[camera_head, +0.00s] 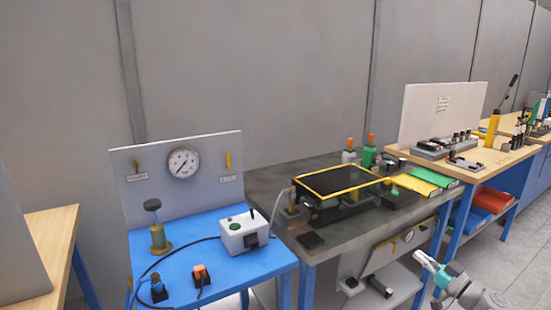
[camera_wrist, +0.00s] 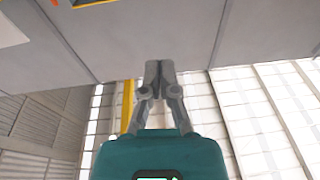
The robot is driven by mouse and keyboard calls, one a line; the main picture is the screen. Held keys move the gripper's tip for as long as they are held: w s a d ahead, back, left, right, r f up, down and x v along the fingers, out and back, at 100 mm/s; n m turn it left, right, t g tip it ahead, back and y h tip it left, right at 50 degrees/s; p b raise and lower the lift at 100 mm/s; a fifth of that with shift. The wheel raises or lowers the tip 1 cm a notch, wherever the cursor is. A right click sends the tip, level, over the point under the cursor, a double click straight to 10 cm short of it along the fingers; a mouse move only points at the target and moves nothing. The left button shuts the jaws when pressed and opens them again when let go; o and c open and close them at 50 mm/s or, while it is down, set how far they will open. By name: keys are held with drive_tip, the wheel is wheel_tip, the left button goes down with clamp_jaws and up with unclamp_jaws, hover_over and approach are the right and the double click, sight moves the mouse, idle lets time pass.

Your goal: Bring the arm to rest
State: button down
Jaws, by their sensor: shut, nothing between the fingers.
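My gripper (camera_head: 424,260) shows at the lower right of the head view, in front of the workbenches and low near the grey bench's right leg. It points up and to the left. In the wrist view my gripper (camera_wrist: 159,70) is shut, its two fingertips together with nothing between them. No object touches the gripper in either view.
A blue-topped bench (camera_head: 205,265) with a gauge panel (camera_head: 215,190) stands left. A dark grey bench (camera_head: 330,244) holds a black yellow-edged tray (camera_head: 338,180). A wooden-topped bench (camera_head: 480,165) is at right. Grey floor (camera_head: 510,235) is open at the lower right.

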drive_tip(key=s+a+f+m+g+h, duration=0.3)
drive_tip(key=a+f+g+h, duration=0.2)
drive_tip(key=a+f+g, duration=0.45)
drive_tip(key=s+a+f+m+g+h, duration=0.3)
drive_tip(key=a+f+g+h, duration=0.35)
drive_tip(key=a+f, duration=0.55)
wheel_tip(320, 180, up, 18)
drive_tip(key=p, duration=1.8)
drive_tip(key=shift+g+y, duration=0.3)
drive_tip(key=shift+y, duration=0.05)
drive_tip(key=shift+w+a+f, duration=0.1)
drive_tip(key=shift+f, duration=0.05)
